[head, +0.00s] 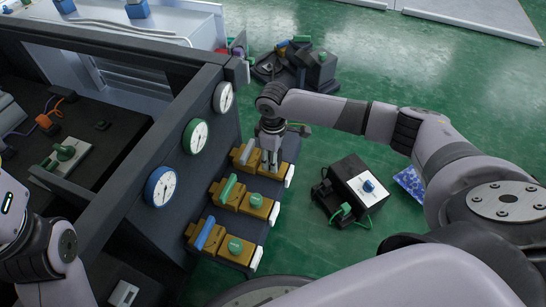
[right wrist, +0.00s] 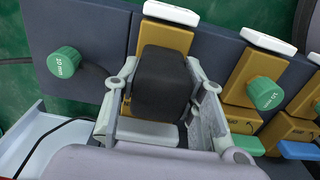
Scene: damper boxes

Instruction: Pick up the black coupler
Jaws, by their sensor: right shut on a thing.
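The black coupler (right wrist: 162,82) is a dark, boxy piece with rounded edges. In the right wrist view it sits between the two fingers of my right gripper (head: 270,158), which is shut on it. It is in front of a yellow block (right wrist: 174,35) with a white end piece. I cannot tell whether it still touches that block. In the head view my right gripper is at the farthest yellow unit of the panel and hides most of the coupler. My left arm shows at the left edge, but its gripper is out of view.
Nearer yellow units carry a green bar (head: 228,188), a blue bar (head: 204,233) and green knobs (head: 235,246). Three round gauges (head: 196,136) line the dark panel beside them. A black box (head: 350,176) with a white top stands on the green floor to the right.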

